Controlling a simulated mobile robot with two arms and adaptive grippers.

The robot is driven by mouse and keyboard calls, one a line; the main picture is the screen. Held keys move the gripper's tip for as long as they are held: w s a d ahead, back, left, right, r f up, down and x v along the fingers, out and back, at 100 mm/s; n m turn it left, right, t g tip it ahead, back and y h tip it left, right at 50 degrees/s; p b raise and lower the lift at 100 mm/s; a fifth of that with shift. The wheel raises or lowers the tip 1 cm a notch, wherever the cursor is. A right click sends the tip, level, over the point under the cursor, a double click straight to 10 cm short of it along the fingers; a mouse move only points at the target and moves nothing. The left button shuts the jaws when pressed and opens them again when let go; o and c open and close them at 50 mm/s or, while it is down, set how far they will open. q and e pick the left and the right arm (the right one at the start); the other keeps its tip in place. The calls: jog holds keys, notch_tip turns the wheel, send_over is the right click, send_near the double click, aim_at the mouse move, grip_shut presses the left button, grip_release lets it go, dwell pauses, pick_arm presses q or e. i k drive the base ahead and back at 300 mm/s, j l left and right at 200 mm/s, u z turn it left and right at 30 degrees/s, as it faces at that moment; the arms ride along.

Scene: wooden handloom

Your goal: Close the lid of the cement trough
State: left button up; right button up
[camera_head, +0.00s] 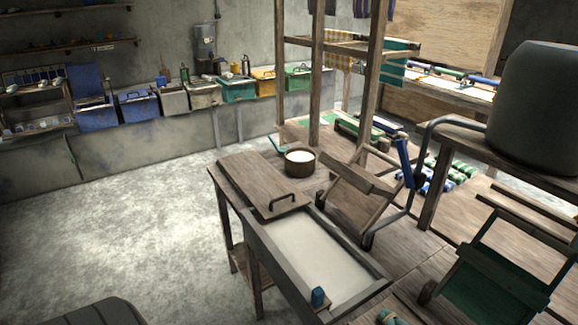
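The cement trough (377,290) is a long wooden trough on legs at lower centre. Its open part shows a pale, flat grey-white surface inside. The wooden lid (250,178) lies at the far left end, leaving most of the trough uncovered. A dark curved handle (282,201) stands on the lid near its front edge. A small blue-tipped wooden object (317,297) is at the near end of the trough. Neither of my grippers is in view.
A brown bowl with white contents (300,163) stands behind the trough. A wooden frame with a bent metal tube (410,190) stands close on the right. Coloured bins (238,90) line the back wall. The concrete floor (120,210) at left is clear.

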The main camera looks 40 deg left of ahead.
aim_at(270, 193)
jog(key=u, duration=1.55)
jog(key=i+j, duration=0.4)
jog(key=i, duration=0.15)
jog(key=i+j+u, duration=0.1)
jog(key=i+j, duration=0.3)
jog(key=i, duration=0.1)
